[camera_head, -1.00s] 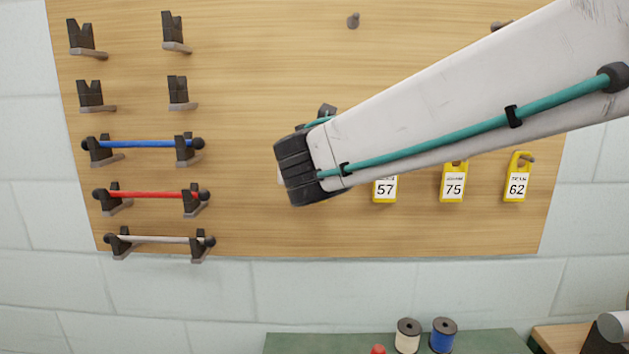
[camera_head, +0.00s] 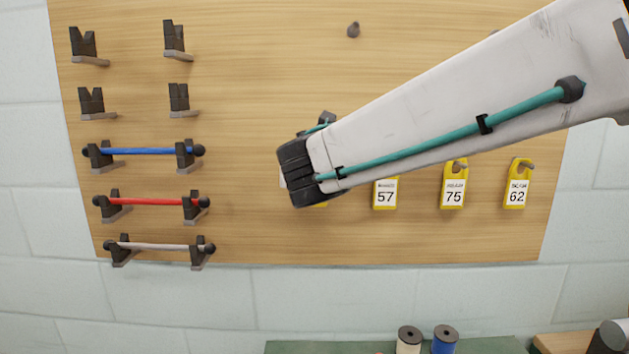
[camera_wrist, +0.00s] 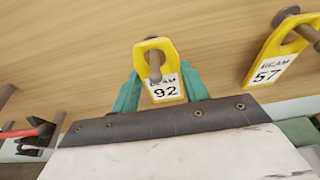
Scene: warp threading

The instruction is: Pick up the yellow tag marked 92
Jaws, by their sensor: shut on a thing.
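The yellow tag marked 92 (camera_wrist: 166,89) is in the middle of the wrist view, with a peg (camera_wrist: 154,66) through the hole at its top. My gripper (camera_wrist: 160,92) is shut on this tag, its teal fingers on either side of the label. In the head view my arm covers most of the tag, and only a small yellow edge (camera_head: 320,204) shows below the wrist. The fingers are hidden there.
Yellow tags marked 57 (camera_head: 385,194), 75 (camera_head: 453,187) and 62 (camera_head: 517,187) hang to the right on the wooden board (camera_head: 260,60). Blue (camera_head: 145,151), red (camera_head: 150,202) and white (camera_head: 160,246) rods rest on brackets at the left. Spools (camera_head: 445,340) stand below.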

